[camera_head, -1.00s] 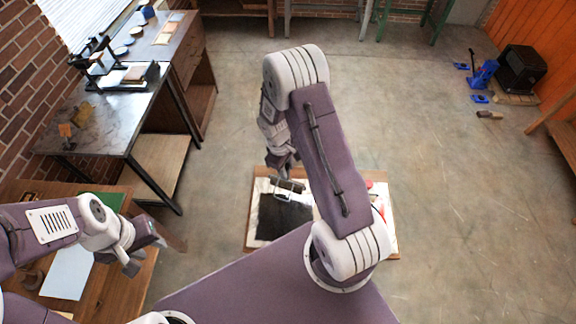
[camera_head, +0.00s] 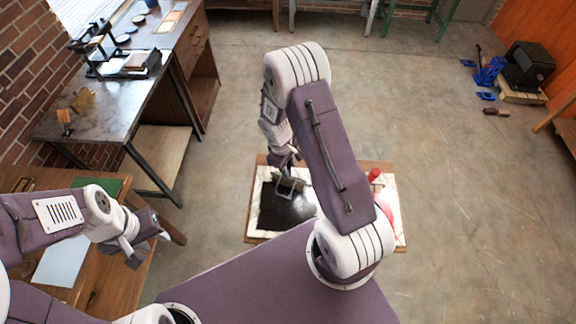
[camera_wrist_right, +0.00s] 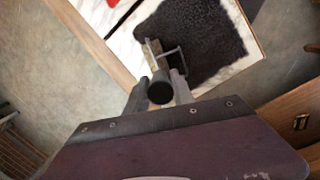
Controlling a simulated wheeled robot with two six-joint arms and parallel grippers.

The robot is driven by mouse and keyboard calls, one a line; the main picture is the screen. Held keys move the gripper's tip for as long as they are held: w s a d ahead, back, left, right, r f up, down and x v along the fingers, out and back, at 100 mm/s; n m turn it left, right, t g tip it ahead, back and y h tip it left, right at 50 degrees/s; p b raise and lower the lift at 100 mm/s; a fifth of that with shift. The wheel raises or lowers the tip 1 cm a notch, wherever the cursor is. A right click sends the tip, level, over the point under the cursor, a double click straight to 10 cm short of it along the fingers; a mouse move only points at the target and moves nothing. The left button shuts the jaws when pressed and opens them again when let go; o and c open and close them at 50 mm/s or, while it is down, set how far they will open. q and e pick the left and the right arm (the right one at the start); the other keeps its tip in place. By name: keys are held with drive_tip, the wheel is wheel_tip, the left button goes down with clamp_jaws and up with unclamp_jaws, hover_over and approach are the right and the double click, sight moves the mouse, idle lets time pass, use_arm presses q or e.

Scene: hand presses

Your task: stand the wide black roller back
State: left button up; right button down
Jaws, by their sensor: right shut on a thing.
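My right gripper (camera_head: 284,164) is above the board, and it also shows in the wrist view (camera_wrist_right: 158,92). It is shut on the handle of the wide black roller (camera_wrist_right: 160,89), whose round dark end faces the camera. The roller's metal frame (camera_head: 290,185) reaches down at the black ink patch (camera_head: 284,210) on a white slab. Whether the roller touches the ink is hard to tell. My left gripper (camera_head: 149,246) is empty, its fingers apart, beside the wooden table at left.
A red-handled tool (camera_head: 374,174) and red ink (camera_head: 389,202) are on the board's (camera_head: 400,243) right side, partly behind my arm. A wooden table (camera_head: 112,278) stands at left, a dark-topped bench (camera_head: 105,112) behind it.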

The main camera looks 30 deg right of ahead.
drive_tip(key=shift+w+d+f, duration=0.1)
drive_tip(key=shift+d+f, duration=0.05)
drive_tip(key=shift+f, duration=0.25)
idle(0.4)
drive_tip(key=c, duration=0.6)
unclamp_jaws()
drive_tip(key=r+p, duration=0.2)
drive_tip(key=r, duration=0.1)
drive_tip(key=a+r+p, duration=0.1)
drive_tip(key=r+p, duration=0.4)
drive_tip(key=r, duration=0.1)
drive_tip(key=shift+a+p, duration=0.2)
drive_tip(key=shift+p, duration=0.1)
